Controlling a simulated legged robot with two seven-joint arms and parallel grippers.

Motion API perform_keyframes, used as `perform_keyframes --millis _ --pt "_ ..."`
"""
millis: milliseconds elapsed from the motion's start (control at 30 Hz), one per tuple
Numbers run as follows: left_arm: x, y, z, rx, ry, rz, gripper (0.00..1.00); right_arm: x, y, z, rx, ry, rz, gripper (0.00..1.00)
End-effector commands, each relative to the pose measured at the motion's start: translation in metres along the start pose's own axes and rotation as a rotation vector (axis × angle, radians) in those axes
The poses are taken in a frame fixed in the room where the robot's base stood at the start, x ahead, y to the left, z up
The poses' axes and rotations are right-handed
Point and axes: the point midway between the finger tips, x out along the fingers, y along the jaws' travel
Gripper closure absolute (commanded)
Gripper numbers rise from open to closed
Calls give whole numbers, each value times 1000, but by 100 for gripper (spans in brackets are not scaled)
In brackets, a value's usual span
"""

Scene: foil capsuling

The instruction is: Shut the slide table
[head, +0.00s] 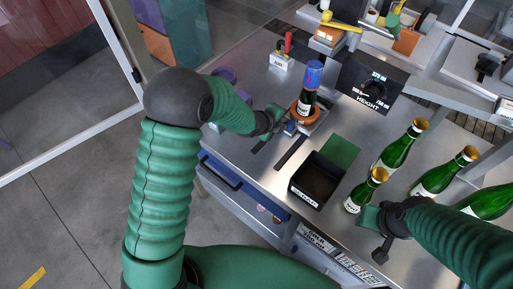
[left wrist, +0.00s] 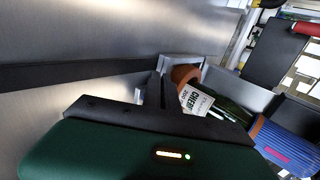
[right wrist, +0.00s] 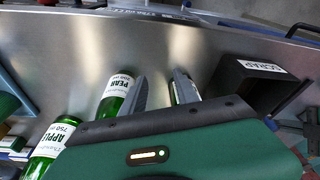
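The slide table appears to be the small carriage with an orange round seat (head: 309,115) at the dark slot in the steel top. A green bottle with a blue foil capsule (head: 313,75) stands upright on it. In the left wrist view the orange part (left wrist: 184,74), the bottle label and the blue capsule (left wrist: 285,147) show. My left gripper (head: 286,126) is right beside the carriage's near left side. Its fingers look close together; whether they grip anything is unclear. My right gripper (right wrist: 160,90) has its fingers apart, near a green bottle (head: 365,190).
A black scrap bin (head: 316,182) stands in front of the carriage, with a green plate behind it. Several bottles (head: 437,174) stand or lie at the right. An open blue-edged drawer (head: 222,173) is at the table's front left.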

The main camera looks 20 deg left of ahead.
Motion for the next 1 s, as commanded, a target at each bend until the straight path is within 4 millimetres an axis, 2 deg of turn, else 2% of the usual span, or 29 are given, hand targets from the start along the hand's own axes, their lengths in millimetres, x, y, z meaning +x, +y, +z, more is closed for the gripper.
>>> perform_keyframes --millis 200,400,1000 --pt "23 -19 2 -2 -1 3 100 0 0 0 -1 0 0 64" --pt "37 -32 1 -2 -3 4 100 -1 0 0 -1 0 0 64" --pt "45 -40 0 -1 0 1 100 -1 0 0 -1 0 0 64"
